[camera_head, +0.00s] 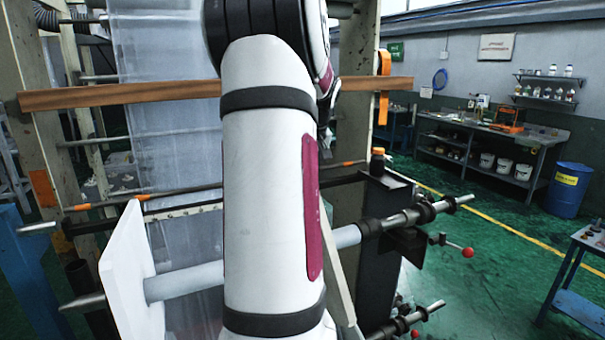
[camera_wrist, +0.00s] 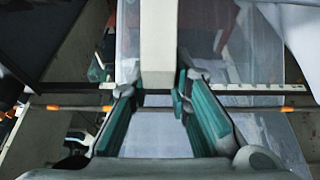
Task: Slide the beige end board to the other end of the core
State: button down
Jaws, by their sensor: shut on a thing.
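The beige end board (camera_head: 340,285) shows as a narrow upright strip just right of my arm in the head view, mostly hidden behind it. In the wrist view the beige board (camera_wrist: 158,40) stands edge-on between the teal fingertips of my gripper (camera_wrist: 156,88), which is shut on it. The pale grey core (camera_head: 190,280) runs level across the head view, passing behind my arm. A white board (camera_head: 125,275) stands upright around the core's left part. The gripper is hidden in the head view, and so is where the beige board meets the core.
Clear film (camera_head: 165,90) hangs behind the core. A wooden bar (camera_head: 120,95) crosses above, and a thin dark rod with orange marks (camera_head: 190,190) lies behind. A black bearing support (camera_head: 405,240) with a red-knobbed lever (camera_head: 467,252) stands at the right end.

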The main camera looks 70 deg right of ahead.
jog(key=shift+s+d+f, duration=0.1)
jog(key=shift+s+f, duration=0.05)
jog(key=shift+f, duration=0.1)
jog(key=s+d, duration=0.9)
jog(key=s, duration=0.1)
jog(key=shift+s, duration=0.2)
dwell(0.6)
jog(key=shift+s+d, duration=0.1)
jog(key=shift+d, duration=0.05)
jog(key=shift+s+d, duration=0.55)
jog(key=c, duration=1.5)
grip_release()
jog(key=shift+c, duration=0.2)
jog(key=shift+o, duration=0.7)
jog(key=shift+d, duration=0.1)
jog(key=shift+r, duration=0.1)
